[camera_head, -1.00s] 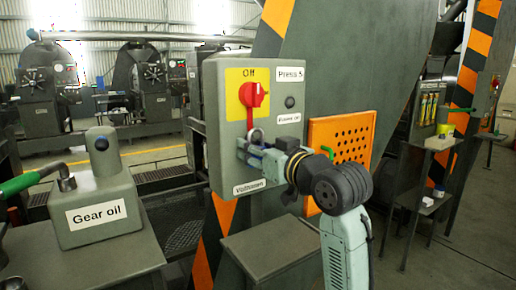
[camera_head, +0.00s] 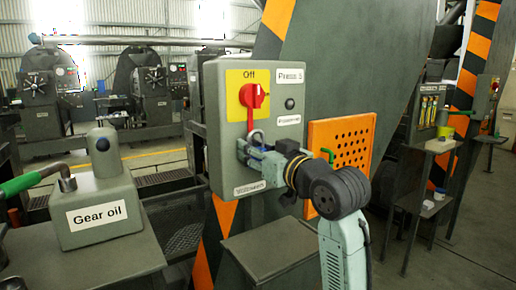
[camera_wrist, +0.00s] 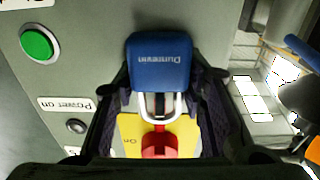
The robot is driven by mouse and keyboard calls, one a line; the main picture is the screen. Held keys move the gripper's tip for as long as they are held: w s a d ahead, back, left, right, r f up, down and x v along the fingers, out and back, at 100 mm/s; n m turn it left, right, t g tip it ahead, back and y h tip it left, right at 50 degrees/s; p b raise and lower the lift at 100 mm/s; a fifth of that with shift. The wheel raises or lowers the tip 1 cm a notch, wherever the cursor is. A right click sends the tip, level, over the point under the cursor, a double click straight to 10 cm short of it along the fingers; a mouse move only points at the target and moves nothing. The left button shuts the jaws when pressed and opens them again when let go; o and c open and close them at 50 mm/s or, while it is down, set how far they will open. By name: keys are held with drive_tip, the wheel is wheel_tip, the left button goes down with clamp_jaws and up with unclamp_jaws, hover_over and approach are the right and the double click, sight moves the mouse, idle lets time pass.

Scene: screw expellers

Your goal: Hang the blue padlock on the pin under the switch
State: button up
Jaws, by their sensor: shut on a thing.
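The blue padlock (camera_wrist: 160,62) is held between the two dark fingers of my gripper (camera_wrist: 163,82) in the wrist view. Its silver shackle (camera_wrist: 178,108) points toward the red switch (camera_wrist: 159,145) on its yellow plate. In the head view my gripper (camera_head: 246,150) is close to the front of the grey switch box (camera_head: 220,120), below the red switch (camera_head: 252,96). The shackle (camera_head: 256,134) shows just above the gripper, close under the switch. The pin is not clearly visible, and I cannot tell whether the shackle is around it.
The wrist view shows a green button (camera_wrist: 37,41) and a small dark knob (camera_wrist: 76,126) on the box. An orange perforated panel (camera_head: 352,135) stands right of the box, near my arm. A grey Gear oil container (camera_head: 95,200) stands at the left.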

drive_tip(key=o, duration=0.9)
drive_tip(key=shift+w+a+f, duration=0.4)
drive_tip(key=shift+w+f, duration=0.05)
drive_tip(key=shift+f, duration=0.1)
drive_tip(key=o, duration=0.4)
drive_tip(key=shift+w+a+f, duration=0.3)
drive_tip(key=shift+w+f, duration=0.05)
drive_tip(key=shift+f, duration=0.1)
drive_tip(key=shift+s+d+r, duration=0.1)
drive_tip(key=shift+r, duration=0.05)
drive_tip(key=o, duration=0.8)
drive_tip(key=shift+d+r, duration=0.1)
drive_tip(key=shift+s+d, duration=0.15)
drive_tip(key=shift+v, duration=4.85)
drive_tip(key=shift+r, duration=0.15)
